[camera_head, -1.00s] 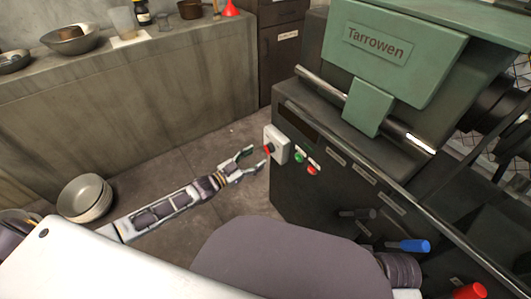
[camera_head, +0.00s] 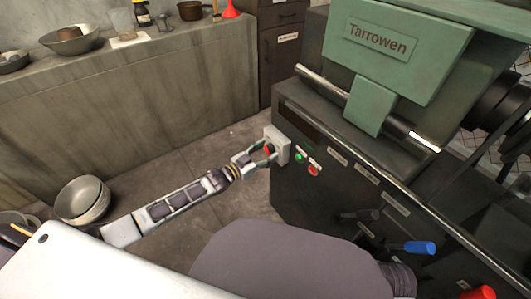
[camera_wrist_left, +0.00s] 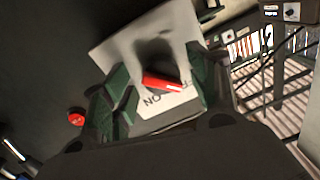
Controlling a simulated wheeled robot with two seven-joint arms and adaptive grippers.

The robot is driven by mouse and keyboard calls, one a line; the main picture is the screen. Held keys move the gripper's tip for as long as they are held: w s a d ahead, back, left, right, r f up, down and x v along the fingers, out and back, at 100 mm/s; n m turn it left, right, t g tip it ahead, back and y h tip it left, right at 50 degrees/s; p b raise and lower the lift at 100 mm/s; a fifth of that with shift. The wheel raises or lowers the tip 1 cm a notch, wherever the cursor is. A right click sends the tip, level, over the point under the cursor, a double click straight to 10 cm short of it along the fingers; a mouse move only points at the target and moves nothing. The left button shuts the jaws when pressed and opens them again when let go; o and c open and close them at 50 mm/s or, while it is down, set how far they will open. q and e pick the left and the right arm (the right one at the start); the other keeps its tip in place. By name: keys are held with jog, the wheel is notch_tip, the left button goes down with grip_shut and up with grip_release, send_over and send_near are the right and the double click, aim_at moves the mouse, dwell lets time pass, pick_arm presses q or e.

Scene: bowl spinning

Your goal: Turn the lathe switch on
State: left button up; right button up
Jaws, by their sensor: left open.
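The lathe switch is a white box (camera_head: 280,142) on the front left corner of the dark lathe body, with a red switch lever (camera_head: 268,149). In the left wrist view the red lever (camera_wrist_left: 162,84) stands out from the white plate (camera_wrist_left: 120,42), where part of a printed label shows. My left gripper (camera_head: 266,150) is at the switch box, its fingers open on either side of the red lever. I cannot tell whether the fingers touch it. In the left wrist view the green-padded fingers (camera_wrist_left: 160,90) flank the lever. My right gripper does not show.
A green button (camera_head: 299,158) and a red button (camera_head: 313,170) sit just right of the switch. Lower on the lathe are a blue-handled lever (camera_head: 418,247) and a red knob (camera_head: 480,293). Metal bowls (camera_head: 82,198) stand at left. A concrete counter (camera_head: 140,95) runs along the back.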

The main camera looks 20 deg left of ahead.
pick_arm(q)
jog(key=c, duration=1)
